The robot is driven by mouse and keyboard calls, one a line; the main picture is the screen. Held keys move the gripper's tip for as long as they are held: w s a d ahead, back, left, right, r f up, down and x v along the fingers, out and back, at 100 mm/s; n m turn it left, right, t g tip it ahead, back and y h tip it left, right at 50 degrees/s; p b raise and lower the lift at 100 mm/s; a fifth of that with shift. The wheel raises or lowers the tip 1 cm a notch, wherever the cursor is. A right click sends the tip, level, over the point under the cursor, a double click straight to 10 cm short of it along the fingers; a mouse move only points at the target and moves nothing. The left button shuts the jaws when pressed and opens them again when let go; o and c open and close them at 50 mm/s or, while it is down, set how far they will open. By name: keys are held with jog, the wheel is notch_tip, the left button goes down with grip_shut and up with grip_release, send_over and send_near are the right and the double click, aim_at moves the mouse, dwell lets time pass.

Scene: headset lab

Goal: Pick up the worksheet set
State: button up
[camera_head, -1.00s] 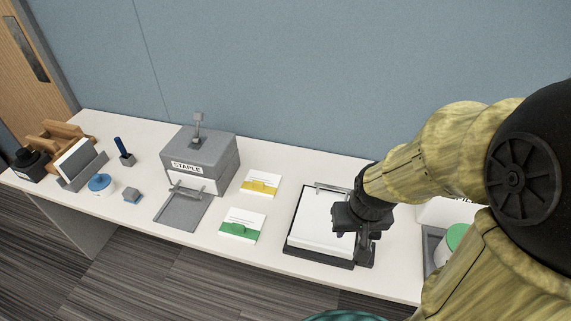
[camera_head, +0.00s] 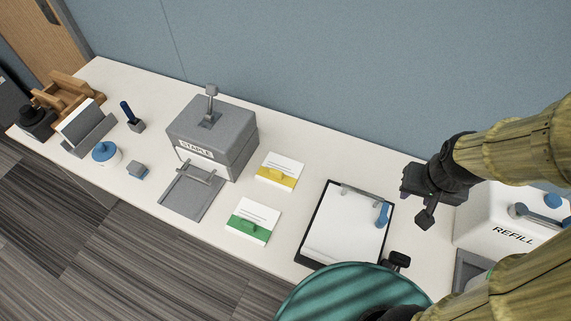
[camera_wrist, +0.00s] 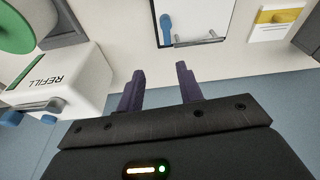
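No label reads worksheet set, so I cannot tell which papers it is. A white sheet with a green tab (camera_head: 253,221) and one with a yellow tab (camera_head: 280,170) lie flat on the table. A dark clipboard (camera_head: 304,262) holds blank white paper (camera_head: 340,226) under a metal clip, with a blue piece (camera_head: 382,214) at its upper right. My gripper (camera_head: 424,216) is right of the clipboard, above the table. In the wrist view its two fingers (camera_wrist: 160,73) are apart with nothing between them. The clipboard and yellow-tabbed sheet also show there, partly cut off.
A grey STAPLE box (camera_head: 212,130) with a front tray stands left of the sheets. A white REFILL box (camera_head: 512,222) stands right of my gripper. A blue-lidded pot (camera_head: 105,153) and wooden rack (camera_head: 70,92) are far left. A blue wall runs behind.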

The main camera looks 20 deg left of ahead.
jog(key=o, duration=0.6)
jog(key=shift+s+a+f, duration=0.1)
jog(key=shift+s+a, duration=0.1)
jog(key=shift+s, duration=0.15)
jog(key=shift+o, duration=0.2)
jog(key=a+f+n+h+b, duration=0.55)
jog(key=a+f+n, duration=0.8)
jog(key=n, duration=0.55)
jog(key=s+a+f+n+t+y+b, duration=0.1)
jog(key=s+a+n+t, duration=0.1)
jog(key=a+n, duration=0.3)
jog(key=s+a+f+n+t+y+b, duration=0.1)
jog(key=a+n+t, duration=0.4)
jog(key=a, duration=0.5)
jog(key=s+a+f+n+t+y+b, duration=0.1)
jog(key=s+a+n+t+y, duration=0.1)
jog(key=s+a+n+t, duration=0.2)
jog(key=shift+s+a+f+n, duration=0.15)
jog(key=shift+a+n, duration=0.35)
jog(key=shift+a, duration=0.65)
jog(key=shift+s+a+f+n, duration=0.1)
jog(key=shift+a+n, duration=0.4)
jog(key=shift+a, duration=0.65)
jog(key=p+x, duration=0.1)
jog(key=x, duration=1.1)
jog(key=shift+w+f, duration=0.1)
